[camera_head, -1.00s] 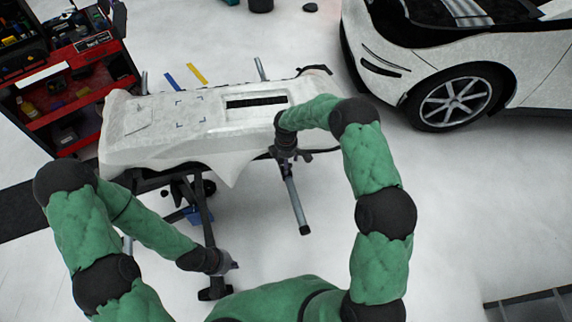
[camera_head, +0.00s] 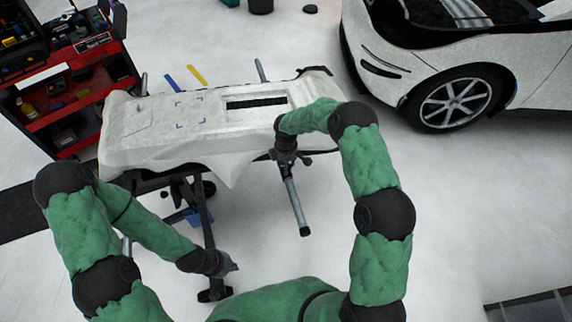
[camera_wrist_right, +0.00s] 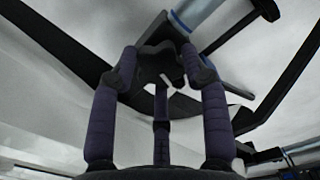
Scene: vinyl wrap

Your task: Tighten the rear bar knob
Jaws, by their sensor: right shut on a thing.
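A white bumper (camera_head: 160,125) lies on a dark stand with grey bars; one bar (camera_head: 296,205) sticks out below its right part. My right gripper (camera_head: 285,158) is at the stand beneath the bumper's front edge, beside the inner end of that bar. In the right wrist view its fingers (camera_wrist_right: 160,75) are closed around a dark lobed knob (camera_wrist_right: 160,60) beside a dark bracket. Whether this is the rear bar's knob cannot be told from the head view, where the knob is hidden. My left gripper (camera_head: 228,265) hangs low beside the stand's leg, apart from the bumper; its fingers are too small to read.
A red tool cart (camera_head: 75,90) stands at the left and a white car (camera_head: 450,70) at the upper right. Blue and yellow strips (camera_head: 197,75) show behind the bumper. The floor right of the stand is clear.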

